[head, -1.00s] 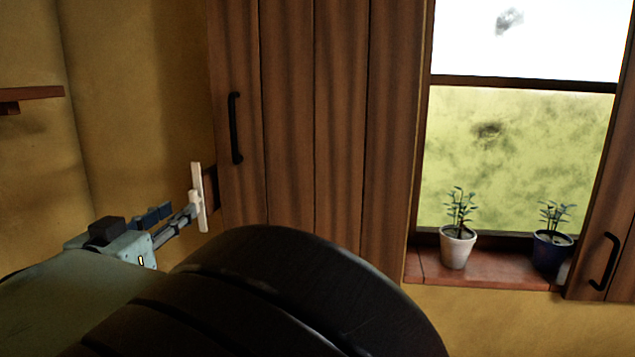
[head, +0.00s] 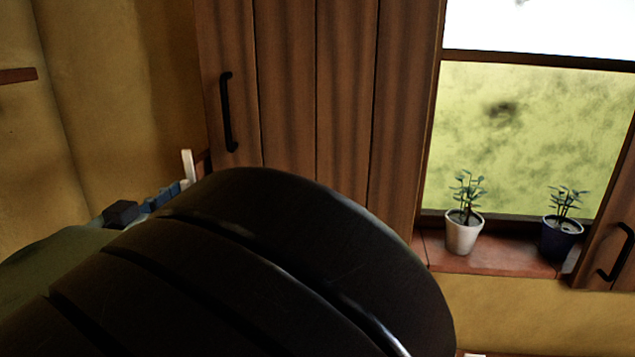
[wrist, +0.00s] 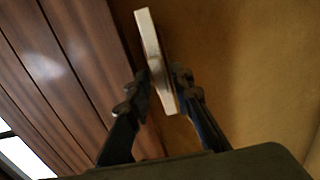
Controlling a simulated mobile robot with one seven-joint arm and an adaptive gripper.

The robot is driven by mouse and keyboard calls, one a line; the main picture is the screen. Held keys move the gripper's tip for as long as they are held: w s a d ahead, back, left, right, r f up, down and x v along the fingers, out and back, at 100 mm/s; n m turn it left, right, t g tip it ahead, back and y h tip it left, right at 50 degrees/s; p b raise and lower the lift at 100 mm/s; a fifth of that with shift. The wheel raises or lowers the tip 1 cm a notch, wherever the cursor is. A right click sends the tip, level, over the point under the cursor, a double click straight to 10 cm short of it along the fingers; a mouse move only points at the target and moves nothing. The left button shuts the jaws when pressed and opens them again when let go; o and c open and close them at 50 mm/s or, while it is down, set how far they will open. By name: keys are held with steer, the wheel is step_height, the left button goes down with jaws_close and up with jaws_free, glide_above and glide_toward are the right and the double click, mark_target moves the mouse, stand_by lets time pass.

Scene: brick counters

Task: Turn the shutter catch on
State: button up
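The shutter catch is a pale flat bar (wrist: 155,62) at the left edge of the brown wooden shutter (head: 320,90). In the wrist view it stands tilted and runs between the two dark fingers of my gripper (wrist: 163,80). The left finger lies right against or very near the bar; the right finger is close to its other side. Whether both fingers press on it cannot be told. In the head view only the upper end of the catch (head: 188,165) shows; my dark arm link hides the rest and most of my gripper.
The shutter has a black handle (head: 228,112). To the right are the window (head: 530,140) and its sill (head: 490,261) with a white potted plant (head: 463,235) and a blue one (head: 560,242). A small wooden shelf (head: 18,75) is on the left wall.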

jaws_close()
